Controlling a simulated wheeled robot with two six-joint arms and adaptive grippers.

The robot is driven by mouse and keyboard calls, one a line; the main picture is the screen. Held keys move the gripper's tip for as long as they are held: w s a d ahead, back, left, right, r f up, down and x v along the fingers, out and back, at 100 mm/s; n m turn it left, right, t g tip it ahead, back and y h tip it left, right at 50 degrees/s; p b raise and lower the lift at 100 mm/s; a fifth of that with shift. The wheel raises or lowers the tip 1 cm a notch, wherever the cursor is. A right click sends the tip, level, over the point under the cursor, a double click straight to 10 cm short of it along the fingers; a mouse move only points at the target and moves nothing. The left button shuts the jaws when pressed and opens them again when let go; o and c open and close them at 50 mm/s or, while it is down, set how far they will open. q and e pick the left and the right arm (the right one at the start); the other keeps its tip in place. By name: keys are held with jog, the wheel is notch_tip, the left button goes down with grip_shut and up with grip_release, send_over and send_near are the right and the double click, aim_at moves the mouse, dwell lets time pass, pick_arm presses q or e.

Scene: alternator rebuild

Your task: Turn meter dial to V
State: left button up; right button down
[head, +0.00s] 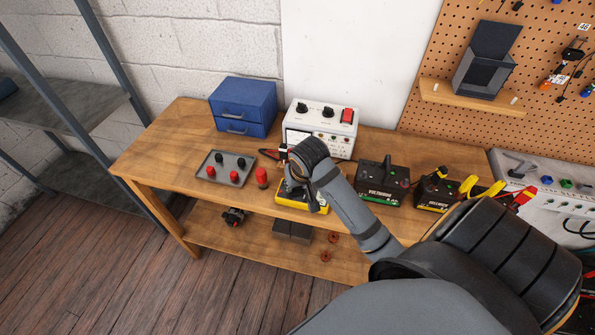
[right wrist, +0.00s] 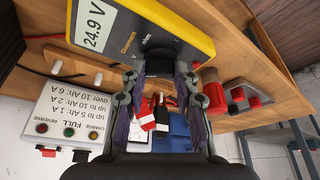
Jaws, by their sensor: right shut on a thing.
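The yellow meter (head: 290,204) lies on the workbench, partly covered by my right arm in the head view. In the right wrist view the meter (right wrist: 185,20) fills the top, and its screen (right wrist: 97,22) reads 24.9 V. The word "ohm" shows on its face. My right gripper (right wrist: 159,75) is at the meter's face, its two fingers apart around a dark grey part, which seems to be the dial and is mostly hidden. I cannot read where the dial points. My left gripper is not in view.
A white charger (head: 325,125) and blue drawers (head: 243,105) stand behind. A grey tray (head: 225,168) with red and black knobs and a red part (head: 262,177) are to the left. Black testers, one a voltmeter box (head: 383,183), stand to the right. Leads lie near the meter.

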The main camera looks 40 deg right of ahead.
aim_at(300, 200)
dwell(0.3)
jog(key=c, duration=1)
grip_release()
jog(key=shift+r, duration=0.2)
jog(key=v, duration=0.7)
jog(key=shift+s+f, duration=0.1)
jog(key=shift+s, duration=0.05)
